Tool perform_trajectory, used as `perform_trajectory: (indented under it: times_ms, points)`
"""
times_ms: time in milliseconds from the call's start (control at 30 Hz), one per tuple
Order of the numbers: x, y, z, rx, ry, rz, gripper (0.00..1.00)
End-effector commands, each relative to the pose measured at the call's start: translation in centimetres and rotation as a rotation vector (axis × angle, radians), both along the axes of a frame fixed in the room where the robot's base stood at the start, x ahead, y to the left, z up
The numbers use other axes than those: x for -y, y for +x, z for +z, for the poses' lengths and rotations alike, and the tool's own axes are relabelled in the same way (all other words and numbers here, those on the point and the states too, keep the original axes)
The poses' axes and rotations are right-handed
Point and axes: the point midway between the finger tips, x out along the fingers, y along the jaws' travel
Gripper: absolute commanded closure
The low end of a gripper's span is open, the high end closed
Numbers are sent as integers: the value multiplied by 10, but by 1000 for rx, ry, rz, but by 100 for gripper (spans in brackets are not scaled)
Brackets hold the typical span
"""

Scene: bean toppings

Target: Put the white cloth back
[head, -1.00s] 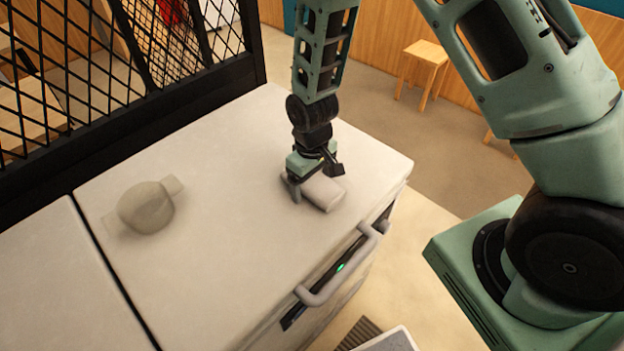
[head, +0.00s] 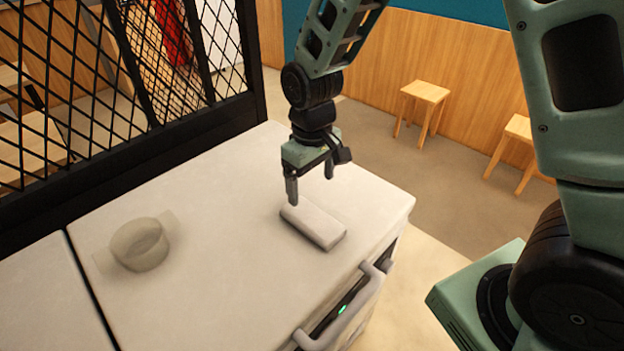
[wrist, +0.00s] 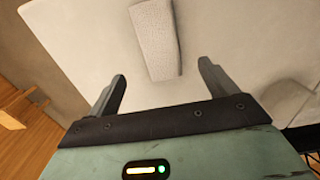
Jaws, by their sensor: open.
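The white cloth (head: 314,226) is a folded, flat oblong block lying on the white counter top (head: 215,235), near its right front edge. It also shows in the wrist view (wrist: 156,40), ahead of and between the fingers. My gripper (head: 311,188) is open and empty, a little above and behind the cloth in the head view. Its fingers are apart from the cloth, and the fingertips also show in the wrist view (wrist: 162,68).
A pale round bowl-like container (head: 140,245) stands on the counter at the left. A black mesh partition (head: 120,110) borders the counter's left back side. A handle (head: 345,305) sticks out from the counter's front. Wooden stools (head: 424,95) stand on the floor behind.

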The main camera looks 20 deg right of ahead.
Motion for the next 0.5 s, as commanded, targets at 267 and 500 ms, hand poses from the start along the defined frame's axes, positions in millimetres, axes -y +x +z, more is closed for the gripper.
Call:
perform_trajectory:
  times_ms: [267,500]
  points:
    - [-31,-42,37,-3,45,56,15]
    - [-65,-146,83,-3,78,197,15]
